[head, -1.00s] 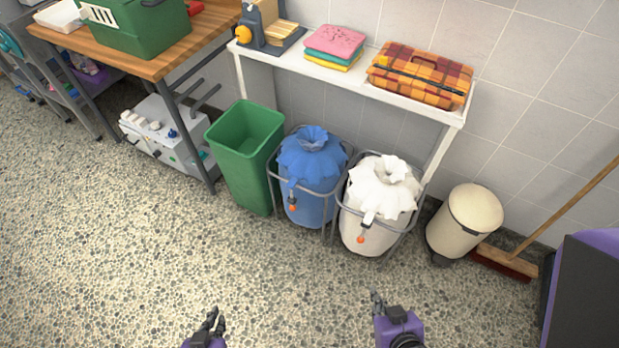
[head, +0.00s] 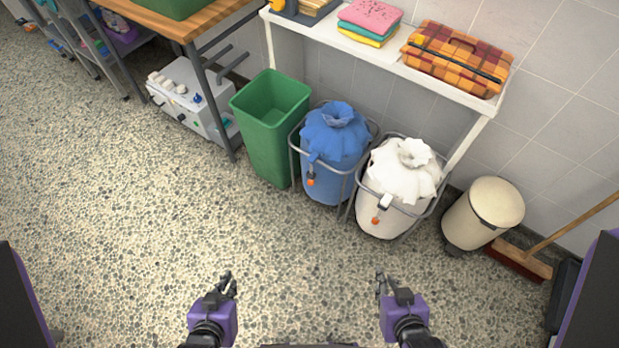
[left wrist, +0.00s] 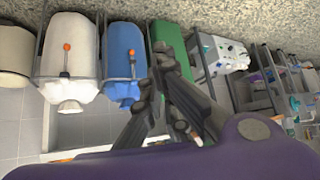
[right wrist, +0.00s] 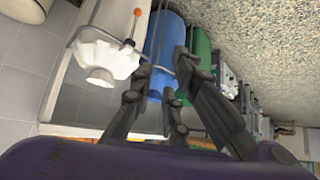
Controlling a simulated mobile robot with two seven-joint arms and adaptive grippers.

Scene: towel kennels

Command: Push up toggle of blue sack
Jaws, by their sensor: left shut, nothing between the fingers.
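The blue sack (head: 336,140) stands in a grey metal frame below the white shelf, its top gathered. Its toggle (head: 310,182), orange-tipped, hangs low on the front. The blue sack (left wrist: 122,48) and its orange toggle (left wrist: 131,52) also show in the left wrist view. In the right wrist view the blue sack (right wrist: 165,38) is partly behind my fingers, and its toggle cannot be made out. My left gripper (head: 230,281) is shut and empty, in front of the sacks and to the left. My right gripper (head: 381,284) looks open and empty, in front and to the right. Neither touches a sack.
A white sack (head: 388,205) with its own orange toggle (head: 375,221) stands just right of the blue one. A green bin (head: 268,130) stands close on the left. A cream pedal bin (head: 484,215) and a broom (head: 520,262) are at right. The floor in front is clear.

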